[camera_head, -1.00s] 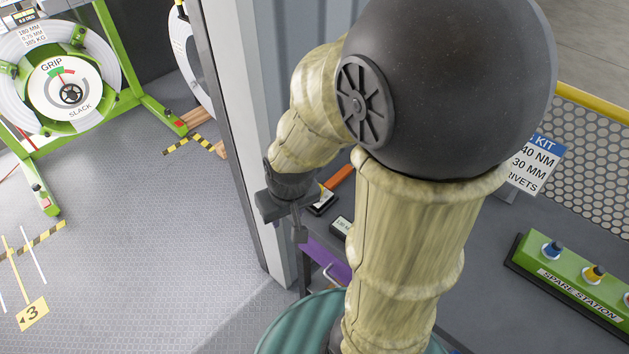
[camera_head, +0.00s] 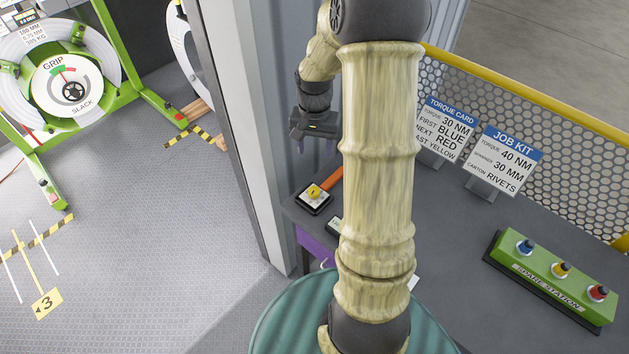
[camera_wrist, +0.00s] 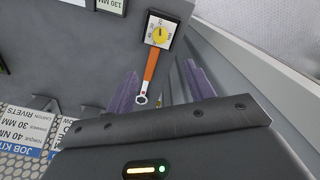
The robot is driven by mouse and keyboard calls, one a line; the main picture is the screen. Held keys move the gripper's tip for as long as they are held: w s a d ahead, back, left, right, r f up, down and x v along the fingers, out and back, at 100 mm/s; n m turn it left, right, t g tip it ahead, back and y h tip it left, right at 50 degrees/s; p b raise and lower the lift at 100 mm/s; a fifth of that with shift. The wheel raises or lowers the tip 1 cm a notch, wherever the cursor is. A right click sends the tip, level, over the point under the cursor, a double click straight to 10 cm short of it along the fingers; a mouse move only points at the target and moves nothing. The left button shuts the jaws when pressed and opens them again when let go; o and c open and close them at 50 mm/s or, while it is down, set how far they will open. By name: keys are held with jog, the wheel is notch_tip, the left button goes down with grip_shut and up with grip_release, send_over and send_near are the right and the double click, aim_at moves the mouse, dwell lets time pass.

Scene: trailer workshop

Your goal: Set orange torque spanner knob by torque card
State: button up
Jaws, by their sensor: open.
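The orange torque spanner (camera_head: 330,181) lies on the grey bench near its left edge. Its square dial plate carries a yellow knob (camera_head: 314,191). In the wrist view the spanner's orange handle (camera_wrist: 151,68) and the yellow knob (camera_wrist: 159,35) are clear; the dial figures are too small to read surely. The torque card (camera_head: 447,130) stands at the bench's back and reads 30 NM, with blue, red, yellow in order. My gripper (camera_head: 314,148) is open and empty, above and behind the spanner, fingers pointing down. In the wrist view its purple fingers (camera_wrist: 160,72) appear either side of the handle, apart from it.
A job kit card (camera_head: 502,160) reading 40 NM stands right of the torque card. The green spare station (camera_head: 555,275) with blue, yellow and red pieces sits at front right. A grey wall post (camera_head: 245,140) and corrugated wall are close left of my gripper. The bench middle is largely clear.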

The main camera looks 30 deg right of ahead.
jog(key=shift+f, duration=0.2)
jog(key=p, duration=0.4)
send_near(314, 190)
notch_tip(314, 190, down, 9)
jog(key=shift+d+f, duration=0.1)
jog(key=shift+f, duration=0.05)
dwell(0.3)
jog(key=c, duration=1)
jog(key=shift+o, duration=0.2)
